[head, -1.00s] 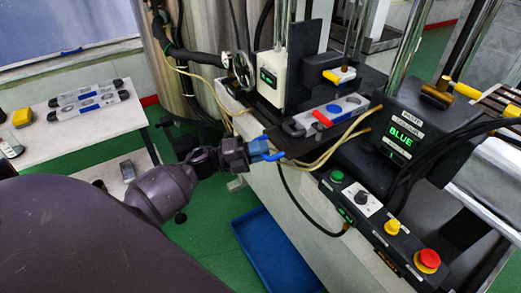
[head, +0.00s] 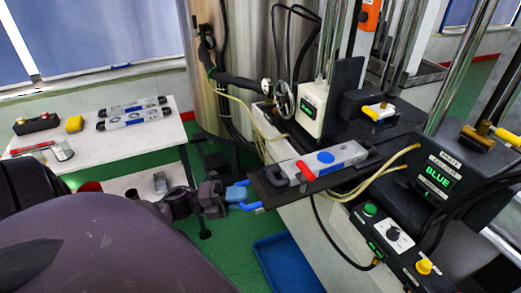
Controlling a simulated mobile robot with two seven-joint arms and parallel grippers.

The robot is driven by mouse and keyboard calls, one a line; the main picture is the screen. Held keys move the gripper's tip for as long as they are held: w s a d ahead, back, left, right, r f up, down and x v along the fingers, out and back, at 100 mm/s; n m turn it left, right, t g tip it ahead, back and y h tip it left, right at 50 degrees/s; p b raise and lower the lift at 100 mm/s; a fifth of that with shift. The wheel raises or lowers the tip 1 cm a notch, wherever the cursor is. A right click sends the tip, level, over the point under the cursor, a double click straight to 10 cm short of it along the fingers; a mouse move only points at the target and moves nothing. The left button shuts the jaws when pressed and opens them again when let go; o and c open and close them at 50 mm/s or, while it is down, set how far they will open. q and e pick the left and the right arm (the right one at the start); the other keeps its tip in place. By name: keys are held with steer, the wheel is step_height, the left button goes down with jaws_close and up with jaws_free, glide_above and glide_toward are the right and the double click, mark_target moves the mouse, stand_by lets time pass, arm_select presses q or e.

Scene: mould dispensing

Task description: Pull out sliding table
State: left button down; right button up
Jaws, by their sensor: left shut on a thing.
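The sliding table (head: 262,186) is a dark flat plate that juts out to the left past the edge of the white machine bench. A blue handle (head: 243,206) is fixed at its near left end. My left gripper (head: 229,194) is shut on this blue handle, and its fingertips partly hide it. A grey mould (head: 343,153) with a blue round mark and a red part lies on the plate. My right gripper is not in view.
A white side table (head: 110,142) at the left holds two more grey moulds (head: 134,118) and small items. A blue tray (head: 284,262) lies on the green floor below the plate. Yellow hoses (head: 385,178) run beside the plate. A button panel (head: 395,240) stands at the right.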

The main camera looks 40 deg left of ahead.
arm_select(q)
steer(key=shift+s+a, duration=0.3)
steer(key=shift+s, duration=0.35)
steer(key=shift+s+a, duration=0.25)
steer(key=shift+s, duration=0.45)
steer(key=shift+s+a, duration=0.3)
steer(key=shift+s, duration=0.35)
steer(key=c, duration=1.1)
jaws_free()
steer(key=b+v, duration=0.1)
steer(key=v, duration=0.9)
steer(key=shift+s+a, duration=0.25)
steer(key=shift+a, duration=0.05)
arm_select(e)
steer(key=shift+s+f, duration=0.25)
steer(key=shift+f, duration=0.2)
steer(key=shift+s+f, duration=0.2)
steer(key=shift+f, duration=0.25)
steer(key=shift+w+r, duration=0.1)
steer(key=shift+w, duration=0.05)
